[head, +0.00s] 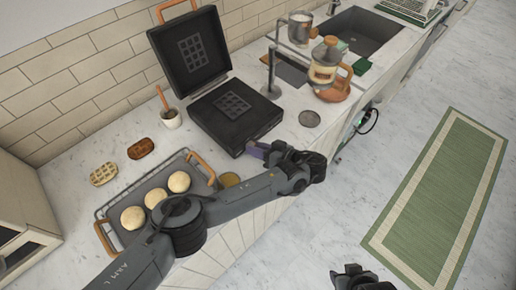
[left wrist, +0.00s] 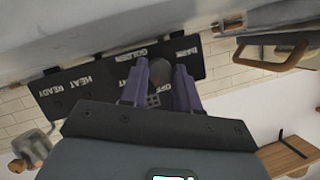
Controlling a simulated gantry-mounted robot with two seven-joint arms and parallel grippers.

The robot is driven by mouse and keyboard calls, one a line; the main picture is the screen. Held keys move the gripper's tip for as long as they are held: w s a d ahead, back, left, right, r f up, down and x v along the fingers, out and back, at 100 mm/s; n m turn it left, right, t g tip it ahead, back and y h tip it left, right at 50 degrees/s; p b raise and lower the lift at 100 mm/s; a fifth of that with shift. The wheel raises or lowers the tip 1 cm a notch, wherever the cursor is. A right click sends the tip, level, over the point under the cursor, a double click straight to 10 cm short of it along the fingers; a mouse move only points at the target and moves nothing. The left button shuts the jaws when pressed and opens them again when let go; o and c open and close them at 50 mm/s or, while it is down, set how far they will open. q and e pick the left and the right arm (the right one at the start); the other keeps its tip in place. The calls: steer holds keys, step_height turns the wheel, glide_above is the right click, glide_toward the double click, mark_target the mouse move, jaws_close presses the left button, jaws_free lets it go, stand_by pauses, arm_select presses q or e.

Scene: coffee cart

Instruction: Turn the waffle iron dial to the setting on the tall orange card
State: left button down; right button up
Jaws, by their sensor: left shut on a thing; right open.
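The black waffle iron (head: 236,112) stands on the counter with its lid (head: 189,52) raised. My left gripper (head: 258,150) is at its front edge, purple fingers reaching the front panel. In the left wrist view the panel (left wrist: 75,96) carries upside-down words: DARK, GOLDEN, OFF, HEAT and READY. The fingers are shut on the dark round dial (left wrist: 160,71), one on each side. The dial's pointer cannot be made out. No tall orange card can be picked out in either view. My right gripper (head: 360,279) is open and empty over the floor at the bottom edge.
A tray (head: 205,180) with several round buns lies left of my left arm. A glass coffee pot (head: 325,62) and a round dark disc (head: 310,118) are right of the iron.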

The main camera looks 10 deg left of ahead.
arm_select(q)
steer(key=shift+r, duration=0.1)
steer(key=c, duration=0.8)
jaws_free()
steer(key=shift+s+d+r, duration=0.15)
steer(key=shift+s+d, duration=0.15)
steer(key=shift+d, duration=0.2)
steer(key=p+v, duration=0.2)
steer(key=v, duration=0.6)
steer(key=shift+r+p, duration=0.1)
steer(key=shift+p, duration=0.3)
steer(key=shift+v, duration=0.8)
